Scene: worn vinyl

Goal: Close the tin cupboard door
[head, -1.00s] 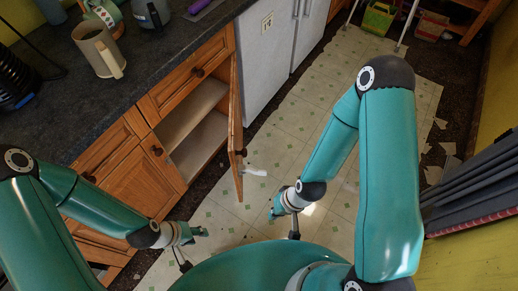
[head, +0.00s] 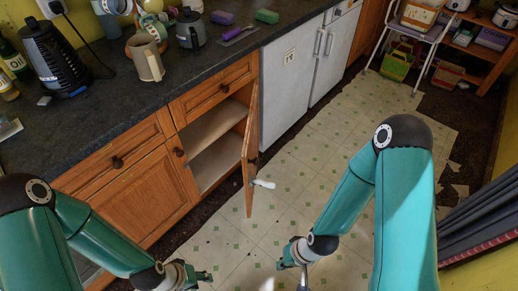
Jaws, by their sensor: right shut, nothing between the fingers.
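The cupboard door (head: 250,165) is wooden and stands wide open, jutting out from the counter front over the floor. A pale handle-like piece (head: 264,184) sticks out near its lower part. The open cupboard (head: 215,148) shows a pale shelf; no tin is visible in the part I see. My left gripper (head: 203,275) is low in the view, left of the door and apart from it; its jaws are too small to read. My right gripper (head: 283,264) is shut and empty, below and right of the door, not touching it.
The dark countertop (head: 215,62) holds a kettle (head: 56,58), jugs and sponges. A white fridge (head: 290,80) stands right of the cupboard. Tiled floor (head: 320,150) is clear right of the door. A chair (head: 418,45) and a green crate (head: 397,62) are farther back.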

